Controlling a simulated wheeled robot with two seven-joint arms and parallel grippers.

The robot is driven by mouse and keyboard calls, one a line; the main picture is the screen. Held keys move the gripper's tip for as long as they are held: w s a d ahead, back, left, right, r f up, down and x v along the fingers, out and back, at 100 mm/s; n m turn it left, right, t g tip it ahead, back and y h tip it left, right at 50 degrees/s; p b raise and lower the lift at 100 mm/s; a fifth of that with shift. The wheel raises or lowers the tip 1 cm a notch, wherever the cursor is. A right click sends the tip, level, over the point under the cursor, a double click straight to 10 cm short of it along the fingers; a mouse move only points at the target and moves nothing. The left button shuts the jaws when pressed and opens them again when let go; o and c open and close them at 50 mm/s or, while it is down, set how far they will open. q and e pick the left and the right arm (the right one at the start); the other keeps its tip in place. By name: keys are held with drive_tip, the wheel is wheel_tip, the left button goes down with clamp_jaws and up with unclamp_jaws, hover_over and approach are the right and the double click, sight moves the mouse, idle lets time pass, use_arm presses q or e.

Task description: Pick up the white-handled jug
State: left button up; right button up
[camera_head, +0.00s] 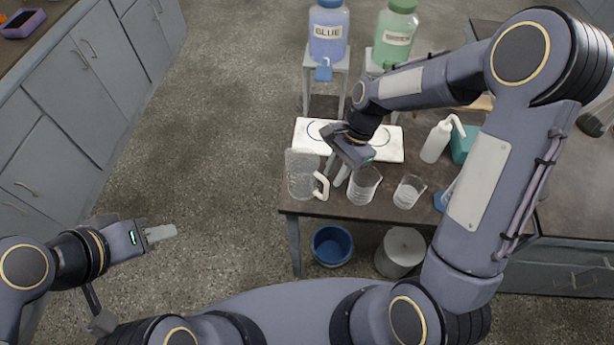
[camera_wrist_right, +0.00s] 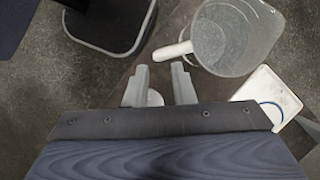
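The clear jug (camera_head: 301,172) with a white handle (camera_head: 322,187) stands upright at the left front corner of the bench. In the right wrist view the jug (camera_wrist_right: 232,38) is at the upper right, its handle (camera_wrist_right: 172,50) pointing left. My right gripper (camera_head: 337,172) is open and empty, just right of the handle. In the right wrist view its two fingers (camera_wrist_right: 160,78) are apart, with the handle just beyond the tips, not between them. My left gripper (camera_head: 161,233) is over the floor at the left, away from the bench; its finger gap cannot be made out.
Two beakers (camera_head: 364,186) (camera_head: 408,192) stand right of the jug. A white panel (camera_head: 312,136) with ring marks lies behind. A wash bottle (camera_head: 436,142) and BLUE (camera_head: 328,32) and green (camera_head: 395,34) dispensers are further off.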

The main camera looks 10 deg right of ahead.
sight(328, 187)
drive_tip(key=p+x, duration=0.1)
drive_tip(key=x, duration=0.4)
drive_tip(key=shift+s+f, duration=0.1)
drive_tip(key=shift+f, duration=0.15)
drive_tip(key=shift+c, duration=0.2)
clamp_jaws()
